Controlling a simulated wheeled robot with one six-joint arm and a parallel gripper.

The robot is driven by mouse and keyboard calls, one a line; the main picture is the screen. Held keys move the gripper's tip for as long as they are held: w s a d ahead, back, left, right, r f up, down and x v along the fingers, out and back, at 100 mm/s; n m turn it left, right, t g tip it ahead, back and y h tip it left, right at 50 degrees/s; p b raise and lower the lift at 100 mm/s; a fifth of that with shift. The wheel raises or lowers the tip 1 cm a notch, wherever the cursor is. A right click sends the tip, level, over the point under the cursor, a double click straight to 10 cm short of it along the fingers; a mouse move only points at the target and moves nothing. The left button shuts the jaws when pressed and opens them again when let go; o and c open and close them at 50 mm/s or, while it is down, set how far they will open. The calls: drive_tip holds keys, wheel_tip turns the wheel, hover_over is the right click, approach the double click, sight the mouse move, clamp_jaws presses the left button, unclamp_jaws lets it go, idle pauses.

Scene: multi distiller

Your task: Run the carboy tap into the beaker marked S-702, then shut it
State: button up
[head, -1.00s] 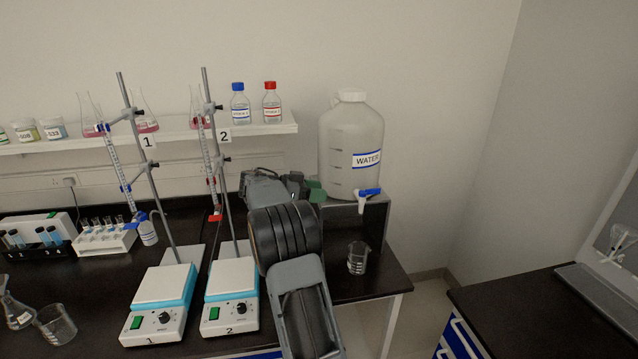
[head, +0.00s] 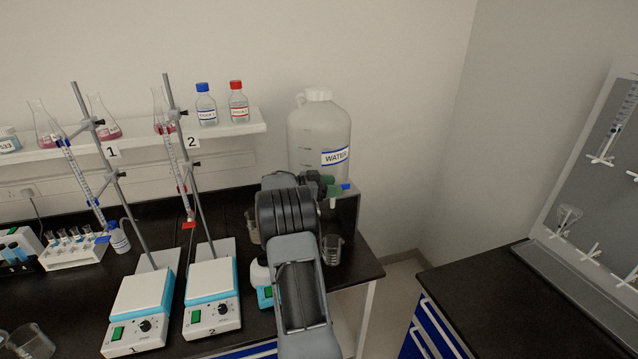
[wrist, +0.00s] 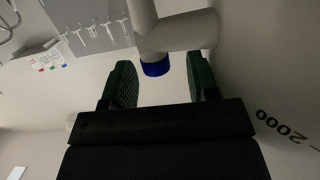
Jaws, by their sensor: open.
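My gripper (head: 331,185) is open at the tap. In the wrist view its green fingers stand apart on either side (wrist: 160,82), with the tap's white body and blue part (wrist: 155,67) showing between and beyond them. Contact cannot be told. A glass beaker (head: 332,250) stands on the bench below the tap. Any marking on it is not readable.
Another glass vessel (head: 252,226) is partly hidden behind my arm. Two hot plates with burette stands (head: 212,272) are left of my arm. A wall shelf (head: 225,130) holds flasks and bottles. A floor gap separates the right-hand bench (head: 500,300).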

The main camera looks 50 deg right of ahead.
drive_tip(key=shift+s+d+f, duration=0.1)
drive_tip(key=shift+s+d, duration=0.25)
drive_tip(key=shift+d, duration=0.1)
drive_tip(key=c, duration=1)
